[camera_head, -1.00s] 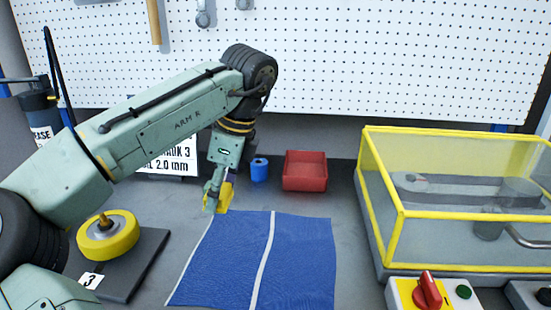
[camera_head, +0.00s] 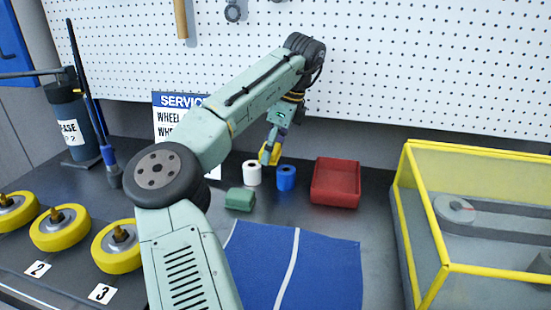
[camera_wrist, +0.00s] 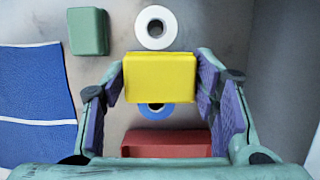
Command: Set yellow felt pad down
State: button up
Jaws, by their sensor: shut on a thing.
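The yellow felt pad (camera_head: 273,153) is a small block held in my gripper (camera_head: 267,157) at the back of the bench. In the wrist view the yellow pad (camera_wrist: 160,78) sits between the two purple-lined fingers of my gripper (camera_wrist: 160,82). It covers part of the blue roll (camera_wrist: 155,108). The pad appears raised above the bench, close to the white roll (camera_head: 252,172) and the blue roll (camera_head: 286,178). I cannot tell its exact height.
A green block (camera_head: 240,199) lies left of the rolls, and a red bin (camera_head: 336,183) to their right. The blue cloth (camera_head: 315,270) lies in front. A yellow-framed clear guard (camera_head: 480,170) stands at right, and yellow wheels (camera_head: 60,228) at left.

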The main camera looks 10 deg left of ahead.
aim_at(271, 173)
jog(key=w, duration=0.2)
jog(key=w+p, duration=0.1)
jog(key=w, duration=0.1)
jog(key=shift+f, duration=0.3)
jog(key=shift+f+p, duration=0.75)
jog(key=shift+f, duration=2.45)
jog(key=shift+f, duration=0.1)
jog(key=shift+f, duration=0.1)
jog(key=o, duration=1.1)
